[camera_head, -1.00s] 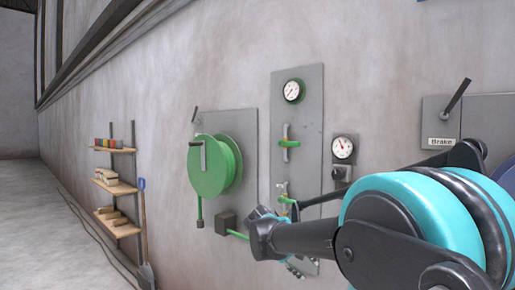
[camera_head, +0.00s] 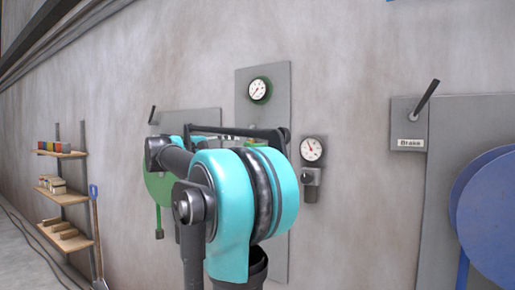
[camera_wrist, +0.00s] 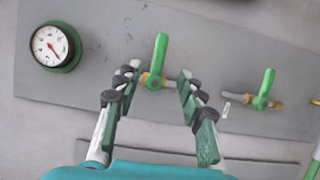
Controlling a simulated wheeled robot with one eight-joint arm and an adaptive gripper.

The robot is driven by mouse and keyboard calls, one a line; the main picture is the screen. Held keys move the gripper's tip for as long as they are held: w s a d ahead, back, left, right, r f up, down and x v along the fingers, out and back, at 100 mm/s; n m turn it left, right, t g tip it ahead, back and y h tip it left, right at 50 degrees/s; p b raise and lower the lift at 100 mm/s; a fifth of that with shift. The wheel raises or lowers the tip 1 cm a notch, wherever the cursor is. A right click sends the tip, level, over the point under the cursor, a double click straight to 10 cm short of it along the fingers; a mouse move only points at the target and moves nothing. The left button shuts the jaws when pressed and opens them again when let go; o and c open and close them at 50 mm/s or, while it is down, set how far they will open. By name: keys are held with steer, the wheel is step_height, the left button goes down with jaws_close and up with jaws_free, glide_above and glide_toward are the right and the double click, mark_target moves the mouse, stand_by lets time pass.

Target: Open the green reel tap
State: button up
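In the wrist view, a tap with a green lever handle (camera_wrist: 160,55) on a brass fitting stands on the grey panel (camera_wrist: 200,45). My gripper (camera_wrist: 158,76) is open, with one fingertip on each side of this tap's base; I cannot tell whether either touches it. A second green-handled tap (camera_wrist: 264,88) sits farther right along the panel, outside the fingers. I cannot tell from the labels which tap is the reel's. In the head view, my arm hides the gripper and both taps. The green reel (camera_head: 158,188) shows partly behind my arm.
A green-rimmed gauge (camera_wrist: 55,47) is on the same panel, left of the taps in the wrist view. A second gauge (camera_head: 312,149) is right of the panel in the head view. The Brake lever (camera_head: 427,100) and blue reel (camera_head: 492,215) are farther right. Shelves (camera_head: 62,195) stand left.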

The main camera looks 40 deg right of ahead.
mark_target(258, 146)
steer(key=d, duration=1.2)
steer(key=shift+d, duration=0.2)
steer(key=shift+c, duration=0.2)
jaws_close()
